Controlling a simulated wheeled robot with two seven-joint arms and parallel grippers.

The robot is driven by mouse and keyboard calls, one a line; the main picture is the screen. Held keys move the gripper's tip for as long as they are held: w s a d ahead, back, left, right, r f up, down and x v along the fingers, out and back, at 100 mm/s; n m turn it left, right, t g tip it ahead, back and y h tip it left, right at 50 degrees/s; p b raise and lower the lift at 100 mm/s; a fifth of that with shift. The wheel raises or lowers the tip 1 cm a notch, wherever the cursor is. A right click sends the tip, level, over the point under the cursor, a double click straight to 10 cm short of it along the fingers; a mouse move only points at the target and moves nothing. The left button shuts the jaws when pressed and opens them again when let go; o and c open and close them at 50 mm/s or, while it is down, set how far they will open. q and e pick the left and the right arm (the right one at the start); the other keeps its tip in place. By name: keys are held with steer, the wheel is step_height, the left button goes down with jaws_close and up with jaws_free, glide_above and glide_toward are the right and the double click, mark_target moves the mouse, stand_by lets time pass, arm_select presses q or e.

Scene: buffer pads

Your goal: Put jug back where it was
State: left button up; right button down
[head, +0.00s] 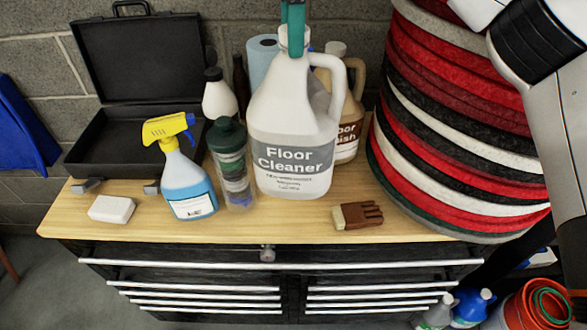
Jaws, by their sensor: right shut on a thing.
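The white jug (292,120) with a grey "Floor Cleaner" label stands upright at the middle of the wooden top (270,225). Its base is at or just above the wood; I cannot tell whether it touches. My right gripper (293,22) shows only as teal fingers at the top edge, shut on the jug's neck from above. The rest of that gripper is out of frame. My left gripper is not in view.
A spray bottle (187,185) and dark green bottle (231,165) stand left of the jug. A brown-labelled jug (348,125) is close behind right. A brush (358,215) lies front right. Stacked pads (455,130) rise at right. An open black case (135,130) is back left.

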step_height(320, 180, up, 18)
steer(key=n+p, duration=0.1)
steer(key=p, duration=0.7)
steer(key=b, duration=0.8)
glide_toward(293, 64)
steer(key=shift+w+r, duration=0.25)
steer(key=shift+w, duration=0.9)
step_height(293, 64, down, 3)
steer(key=shift+f, duration=0.25)
step_height(293, 64, down, 8)
steer(key=shift+f+p, duration=0.15)
steer(key=shift+p, duration=0.4)
steer(key=shift+f+p, duration=0.6)
steer(key=shift+f, duration=1.95)
